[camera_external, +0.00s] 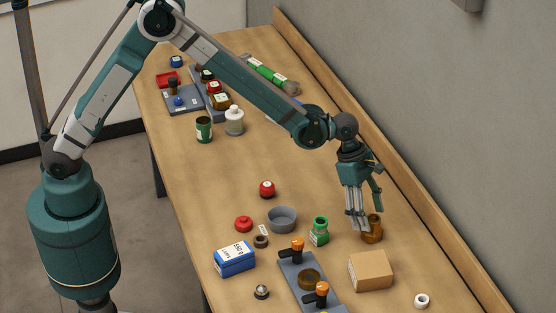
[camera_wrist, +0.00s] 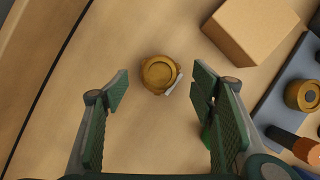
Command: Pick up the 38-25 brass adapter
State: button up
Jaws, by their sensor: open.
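A brass-coloured adapter (camera_external: 373,235) stands on the table at the right, below my gripper. In the wrist view the adapter (camera_wrist: 158,73) appears from above as a round stepped piece with a small pale tag at its side; no size marking is readable. My gripper (camera_external: 366,210) points down close above it, partly overlapping it in the external view. In the wrist view the fingers of my gripper (camera_wrist: 160,91) are spread apart, with the adapter between and slightly beyond their tips. Nothing is held, and I cannot tell the exact height gap.
A cardboard box (camera_external: 371,271) lies just in front of the adapter. A green jar (camera_external: 319,231) stands to its left. A grey fixture (camera_external: 291,266) with orange-topped clamps holds another brass ring (camera_external: 309,279). A wooden ledge (camera_external: 408,172) runs along the wall behind.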

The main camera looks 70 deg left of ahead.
aim_at(373, 226)
jog(key=shift+x, duration=2.5)
jog(key=shift+c, duration=0.2)
jog(key=c, duration=1.2)
jog(key=shift+r, duration=0.1)
jog(key=shift+r, duration=4.95)
